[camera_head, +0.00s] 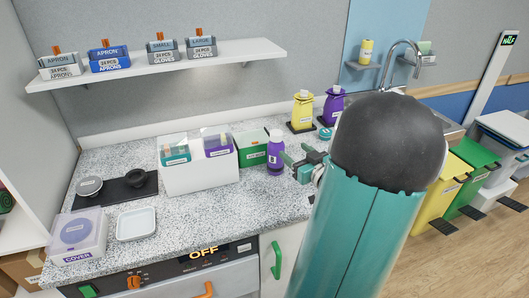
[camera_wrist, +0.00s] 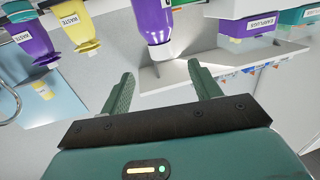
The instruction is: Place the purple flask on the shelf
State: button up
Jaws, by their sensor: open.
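The purple flask (camera_head: 275,158), with a white cap and a pale label, stands upright on the speckled counter beside a green box. In the upside-down wrist view the flask (camera_wrist: 152,18) is at the top, ahead of the fingers. My gripper (camera_head: 291,164) is just right of the flask in the head view, fingers apart and pointing towards it. In the wrist view my gripper (camera_wrist: 161,70) is open with nothing between its fingers. The long white wall shelf (camera_head: 180,64) is at upper left and holds several small boxes. It also shows in the wrist view (camera_wrist: 232,74).
A white bin (camera_head: 200,179) with labelled boxes and a green box (camera_head: 252,152) stand left of the flask. Yellow (camera_head: 301,113) and purple (camera_head: 333,106) waste containers stand behind. The shelf's right end (camera_head: 262,50) is bare. A small wall shelf (camera_head: 364,66) is by the tap.

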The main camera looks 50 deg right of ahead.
aim_at(281, 138)
jog(key=x, duration=0.8)
jog(key=shift+d, duration=0.25)
jog(key=x, duration=0.5)
jog(key=shift+w+a+f, duration=0.1)
jog(key=shift+a+f, duration=0.05)
jog(key=shift+a, duration=0.1)
grip_shut()
